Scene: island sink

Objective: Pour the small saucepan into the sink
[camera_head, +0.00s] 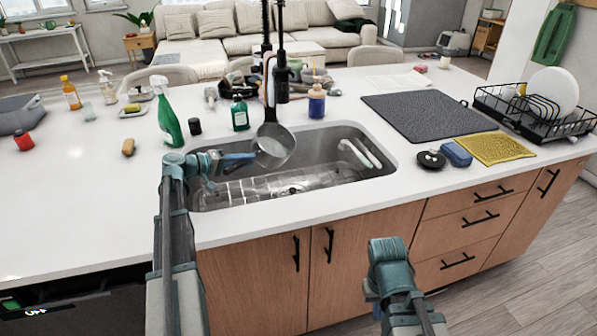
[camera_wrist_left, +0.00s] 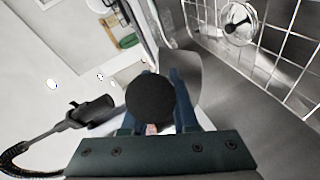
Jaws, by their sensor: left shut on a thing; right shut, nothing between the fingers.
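The small saucepan (camera_head: 275,149) is a grey metal pan hanging over the left part of the sink (camera_head: 376,190). It looks tilted; I cannot tell whether anything is in it. My left gripper (camera_head: 240,158) is shut on its handle. In the left wrist view the handle's round black end (camera_wrist_left: 151,98) sits between the blue fingers, with part of the grey pan behind it. The steel sink has a wire grid, and its drain (camera_wrist_left: 238,25) shows in the left wrist view. My right gripper (camera_head: 385,268) is shut and empty, low in front of the cabinets.
A black faucet (camera_head: 283,82) rises behind the pan. A green spray bottle (camera_head: 166,112), teal soap bottle (camera_head: 239,113) and purple bottle (camera_head: 316,101) stand near the sink. A dark mat (camera_head: 425,115) and dish rack (camera_head: 535,120) lie to the right. The left counter front is clear.

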